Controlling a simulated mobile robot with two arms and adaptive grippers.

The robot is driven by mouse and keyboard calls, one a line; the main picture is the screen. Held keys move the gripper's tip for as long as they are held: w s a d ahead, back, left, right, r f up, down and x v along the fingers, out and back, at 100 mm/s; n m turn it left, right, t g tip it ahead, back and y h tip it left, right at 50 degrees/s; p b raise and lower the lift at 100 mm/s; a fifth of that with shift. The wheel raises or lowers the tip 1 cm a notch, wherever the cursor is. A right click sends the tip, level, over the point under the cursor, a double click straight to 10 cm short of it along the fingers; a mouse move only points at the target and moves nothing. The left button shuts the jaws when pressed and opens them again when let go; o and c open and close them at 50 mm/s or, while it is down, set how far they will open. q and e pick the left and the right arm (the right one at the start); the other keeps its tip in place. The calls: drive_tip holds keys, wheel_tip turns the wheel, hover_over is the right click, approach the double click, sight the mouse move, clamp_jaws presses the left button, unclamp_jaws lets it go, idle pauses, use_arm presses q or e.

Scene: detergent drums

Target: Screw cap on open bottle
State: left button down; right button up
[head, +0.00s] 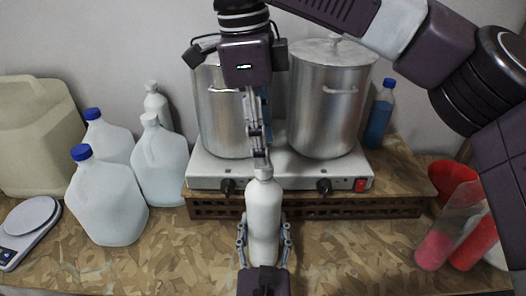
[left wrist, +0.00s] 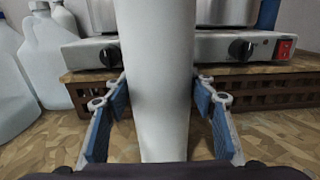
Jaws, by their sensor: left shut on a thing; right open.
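A white bottle (head: 263,215) stands upright at the front middle of the table, and it fills the middle of the left wrist view (left wrist: 158,80). My left gripper (head: 264,228) is shut on the bottle's lower body from the front, one finger on each side. My right gripper (head: 262,160) comes down from above and is open, seen edge-on, with its fingertips at the bottle's top. The bottle's top (head: 263,174) is white and partly hidden by these fingertips. I cannot tell whether a cap sits on it or is between the fingers.
Behind the bottle is a burner stove (head: 205,172) on a brown rack (head: 395,207), with two steel pots (head: 322,105). Jugs (head: 105,205) and a scale (head: 28,222) stand at left. A blue bottle (head: 378,120), red funnel (head: 452,178) and red-filled clear containers (head: 435,250) are at right.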

drive_tip(key=shift+r, duration=0.3)
drive_tip(key=shift+c, duration=0.4)
